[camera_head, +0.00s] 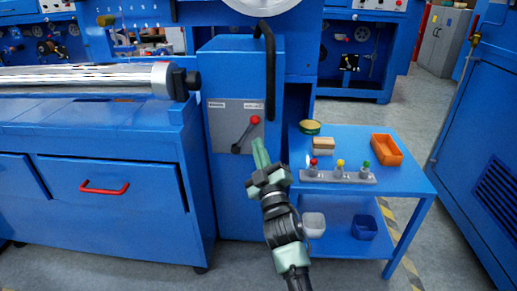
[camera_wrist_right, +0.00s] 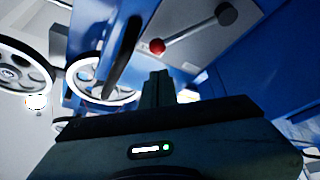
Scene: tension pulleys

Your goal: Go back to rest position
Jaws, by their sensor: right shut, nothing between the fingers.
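My right gripper (camera_head: 260,152) reaches up from the bottom of the head view, and its fingers are together with nothing between them. Its fingertips are just below and beside a lever with a red knob (camera_head: 255,120) on the grey panel (camera_head: 222,112) of the blue machine. In the right wrist view, the shut fingers (camera_wrist_right: 157,88) point toward the machine, and the lever's red knob (camera_wrist_right: 157,46) is beyond them, apart from them. The lever slants up to the right from its pivot in the head view. My left gripper does not show.
A blue cabinet (camera_head: 85,160) is at left. Grey floor is free at right front.

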